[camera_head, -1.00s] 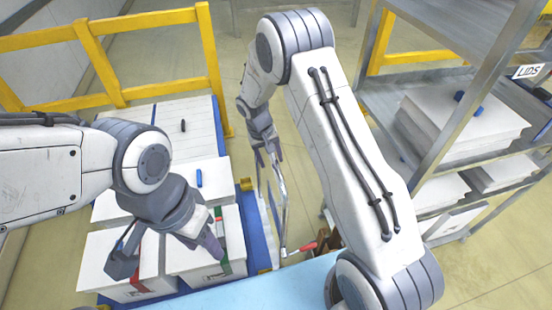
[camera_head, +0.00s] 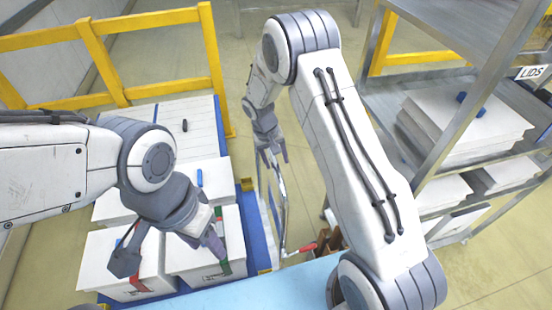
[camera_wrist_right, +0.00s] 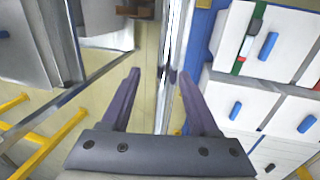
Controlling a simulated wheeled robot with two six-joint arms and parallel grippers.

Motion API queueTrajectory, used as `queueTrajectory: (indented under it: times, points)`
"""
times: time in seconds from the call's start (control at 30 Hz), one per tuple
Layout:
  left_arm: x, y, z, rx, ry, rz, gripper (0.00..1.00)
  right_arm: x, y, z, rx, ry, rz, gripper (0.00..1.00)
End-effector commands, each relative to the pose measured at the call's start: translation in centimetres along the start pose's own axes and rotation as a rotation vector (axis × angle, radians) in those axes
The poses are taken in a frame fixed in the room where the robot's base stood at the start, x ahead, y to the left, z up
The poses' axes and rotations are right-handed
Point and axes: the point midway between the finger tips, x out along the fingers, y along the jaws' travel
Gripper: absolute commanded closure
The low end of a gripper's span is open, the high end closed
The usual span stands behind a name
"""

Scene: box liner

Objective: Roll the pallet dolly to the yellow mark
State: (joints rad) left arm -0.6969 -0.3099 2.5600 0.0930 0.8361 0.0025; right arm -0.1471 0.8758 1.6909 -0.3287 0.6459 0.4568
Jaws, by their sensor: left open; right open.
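A blue pallet dolly (camera_head: 240,225) carrying white boxes (camera_head: 120,262) stands at the left in the head view; its blue edge (camera_wrist_right: 200,40) shows in the right wrist view. An upright metal bar frame (camera_head: 283,205) stands at its right side. My right gripper (camera_head: 273,153) is open at the frame's upper end. In the right wrist view, a metal bar (camera_wrist_right: 171,60) passes between the fingers of the right gripper (camera_wrist_right: 158,76); I cannot tell if they touch it. My left gripper (camera_head: 172,258) is open over the front boxes. I cannot identify a yellow floor mark.
A yellow rail (camera_head: 110,50) runs behind the dolly. A grey shelf rack (camera_head: 430,150) with white lids (camera_head: 470,118) stands at the right. A light blue surface (camera_head: 260,287) lies at the front, near a red-handled tool (camera_head: 302,249). Floor shows between dolly and rack.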

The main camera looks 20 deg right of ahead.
Motion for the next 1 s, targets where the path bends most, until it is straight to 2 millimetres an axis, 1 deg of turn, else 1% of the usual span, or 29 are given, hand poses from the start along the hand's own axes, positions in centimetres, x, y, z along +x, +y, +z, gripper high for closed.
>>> queueTrajectory:
  times: [0.17,0.27,0.37,0.6,0.7,0.8,1.0]
  points:
    - [0.1,0.0,0.0,0.000,0.000,0.000,0.50,-0.2,-0.2,-0.1,-0.001,0.005,-0.002,0.39]
    - [0.4,0.0,0.0,0.000,0.000,0.000,0.50,-0.9,-0.2,-0.2,0.000,0.009,-0.003,0.39]
    - [1.0,-0.1,0.1,0.000,0.000,0.000,0.50,-2.4,-0.2,-0.2,0.001,0.010,-0.003,0.39]
    - [2.4,-0.2,0.1,0.000,0.000,0.000,0.50,-7.2,-0.1,-0.2,0.001,0.009,-0.003,0.39]
    - [2.7,-0.2,0.1,0.001,0.000,0.000,0.50,-8.7,0.0,-0.1,0.002,0.006,-0.002,0.39]
    - [2.9,-0.2,0.1,0.001,0.000,0.000,0.50,-9.8,0.0,-0.1,0.002,0.004,-0.001,0.39]
    - [2.9,-0.2,0.1,0.001,0.000,0.000,0.50,-10.5,0.1,0.0,0.001,0.001,-0.001,0.39]
